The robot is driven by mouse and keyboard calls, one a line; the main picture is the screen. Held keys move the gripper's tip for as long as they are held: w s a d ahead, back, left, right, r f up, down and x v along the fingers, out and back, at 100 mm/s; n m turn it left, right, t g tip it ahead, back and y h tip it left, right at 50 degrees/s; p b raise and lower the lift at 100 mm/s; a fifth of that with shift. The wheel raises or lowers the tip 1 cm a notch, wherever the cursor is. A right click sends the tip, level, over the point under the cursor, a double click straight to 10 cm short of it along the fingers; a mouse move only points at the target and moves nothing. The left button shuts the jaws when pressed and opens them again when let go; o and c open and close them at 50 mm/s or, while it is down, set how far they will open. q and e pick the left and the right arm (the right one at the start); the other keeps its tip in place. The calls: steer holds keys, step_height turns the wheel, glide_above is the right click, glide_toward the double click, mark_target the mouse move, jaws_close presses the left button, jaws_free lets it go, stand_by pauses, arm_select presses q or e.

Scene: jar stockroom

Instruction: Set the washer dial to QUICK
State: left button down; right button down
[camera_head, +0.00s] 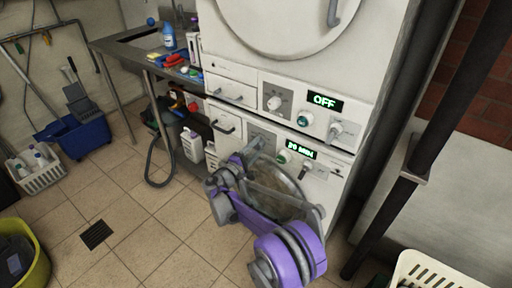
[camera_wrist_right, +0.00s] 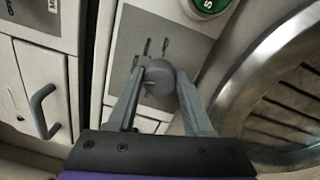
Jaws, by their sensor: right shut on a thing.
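The washer (camera_head: 337,178) is the lower white machine, under one whose display (camera_head: 325,102) reads OFF. The washer's display (camera_head: 301,149) shows small green text I cannot read surely. My right gripper (camera_head: 256,145) reaches its control panel. In the right wrist view, the grey round dial (camera_wrist_right: 156,82) sits between the two fingers of my right gripper (camera_wrist_right: 160,92), which is shut on it. Marks around the dial on the grey plate (camera_wrist_right: 165,45) are too small to read, so its setting is unclear. My left gripper is out of view.
A green round button (camera_wrist_right: 208,4) is close to the dial in the right wrist view. The washer's round door (camera_wrist_right: 285,105) is right of the gripper. A drawer handle (camera_wrist_right: 42,108) sticks out at left. A dark pipe (camera_head: 430,140) stands right of the machines. The tiled floor (camera_head: 120,205) is mostly clear.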

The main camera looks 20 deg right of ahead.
steer(key=shift+m, duration=1.4)
steer(key=shift+f, duration=0.1)
steer(key=shift+c, duration=1.5)
jaws_free()
steer(key=shift+a, duration=0.1)
steer(key=p+v, duration=0.1)
steer(key=v, duration=0.9)
steer(key=shift+s+a, duration=0.25)
steer(key=shift+a, duration=0.05)
